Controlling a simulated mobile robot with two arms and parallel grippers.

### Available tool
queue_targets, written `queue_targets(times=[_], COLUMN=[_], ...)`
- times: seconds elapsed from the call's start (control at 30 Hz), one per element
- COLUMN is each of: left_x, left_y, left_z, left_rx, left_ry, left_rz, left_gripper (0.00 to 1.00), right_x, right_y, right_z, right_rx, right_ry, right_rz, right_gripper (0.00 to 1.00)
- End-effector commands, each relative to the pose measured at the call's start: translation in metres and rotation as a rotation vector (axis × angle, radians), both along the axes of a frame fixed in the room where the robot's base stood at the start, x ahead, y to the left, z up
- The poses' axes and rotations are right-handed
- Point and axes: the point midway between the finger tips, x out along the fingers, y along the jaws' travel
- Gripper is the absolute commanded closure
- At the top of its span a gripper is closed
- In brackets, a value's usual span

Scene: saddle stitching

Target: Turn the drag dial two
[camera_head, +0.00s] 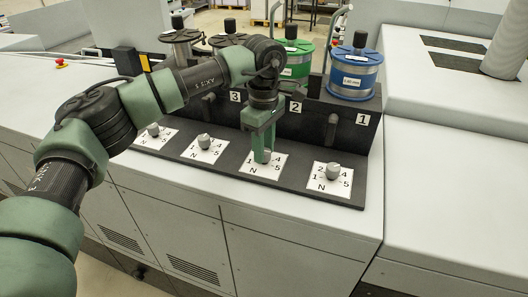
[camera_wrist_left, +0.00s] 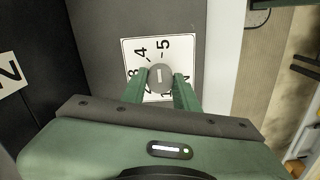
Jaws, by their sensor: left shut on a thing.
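The drag dial two (camera_head: 267,156) is a grey knob on a white plate with numbers and an N, in front of the label 2 (camera_head: 295,106). In the left wrist view the round dial top (camera_wrist_left: 160,77) with its pale pointer line sits between the two green fingers. My left gripper (camera_head: 262,155) points down over the plate and is shut on this knob; it also shows in the left wrist view (camera_wrist_left: 161,88). The fingers hide part of the plate's markings. My right gripper is not in view.
Dial one (camera_head: 333,171) is to the right, with two other dials (camera_head: 204,142) (camera_head: 153,130) to the left on the same dark panel. Behind stand a blue spool (camera_head: 354,75) and a green spool (camera_head: 297,65). The grey machine top at right (camera_head: 450,180) is clear.

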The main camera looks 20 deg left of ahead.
Motion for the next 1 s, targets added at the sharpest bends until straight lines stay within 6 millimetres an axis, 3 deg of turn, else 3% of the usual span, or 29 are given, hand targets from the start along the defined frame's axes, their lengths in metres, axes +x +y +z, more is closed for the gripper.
queue_targets(times=[0.3,1.0], left_x=[0.000,-0.002], left_y=[0.001,0.000], left_z=[-0.005,-0.003], left_rx=[0.002,0.003], left_ry=[0.000,0.000], left_rz=[0.293,0.958], left_gripper=[1.00,1.00], right_x=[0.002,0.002], right_y=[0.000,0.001], right_z=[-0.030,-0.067], right_rx=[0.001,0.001], right_ry=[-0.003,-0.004], right_rz=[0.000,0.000], right_gripper=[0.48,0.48])
